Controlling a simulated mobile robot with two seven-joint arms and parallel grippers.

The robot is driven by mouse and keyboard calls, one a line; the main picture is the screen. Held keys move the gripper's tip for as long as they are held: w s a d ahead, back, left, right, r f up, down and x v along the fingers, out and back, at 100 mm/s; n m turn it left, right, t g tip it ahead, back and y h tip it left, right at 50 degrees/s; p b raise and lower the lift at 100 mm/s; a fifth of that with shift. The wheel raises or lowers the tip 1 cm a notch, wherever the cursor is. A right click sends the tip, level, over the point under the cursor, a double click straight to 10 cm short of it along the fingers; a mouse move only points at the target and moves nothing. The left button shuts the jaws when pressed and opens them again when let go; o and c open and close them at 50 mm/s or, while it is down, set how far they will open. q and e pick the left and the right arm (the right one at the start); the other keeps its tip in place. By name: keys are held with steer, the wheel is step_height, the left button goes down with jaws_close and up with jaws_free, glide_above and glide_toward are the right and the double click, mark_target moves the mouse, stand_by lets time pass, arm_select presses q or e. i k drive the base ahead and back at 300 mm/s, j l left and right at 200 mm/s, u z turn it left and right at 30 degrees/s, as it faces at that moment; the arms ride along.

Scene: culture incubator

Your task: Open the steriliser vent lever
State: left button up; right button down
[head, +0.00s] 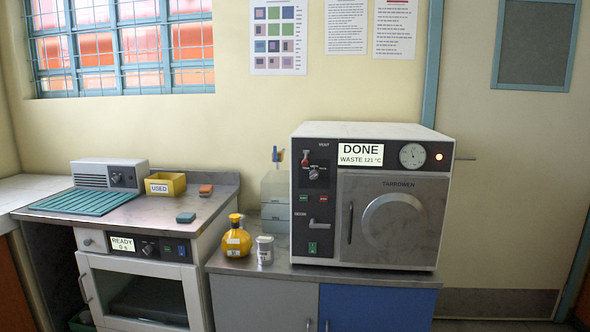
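The steriliser (380,290) is a white and grey box on the right part of the counter. Its display (360,154) reads "DONE" and "WASTE 121 °C". On its dark left panel, a small lever with a red part (306,158) stands near the top, by a small label too small to read surely. A round knob-like part (314,172) is just below it. A grey handle (319,225) sits lower on the panel. The round-fronted door (395,190) looks shut. A dial gauge (412,155) and a lit orange lamp (439,157) are at upper right. Neither gripper is in view.
Further left, a bench (150,208) holds a yellow "USED" bin (165,185) and a green mat (85,202). A "READY" cabinet (140,290) is below.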

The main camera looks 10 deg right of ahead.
mark_target(304, 162)
steer(key=i+l+u, duration=0.35)
steer(key=i+l, duration=0.25)
steer(key=i, duration=0.3)
steer(key=i+l+u, duration=0.3)
steer(key=i+l, duration=0.5)
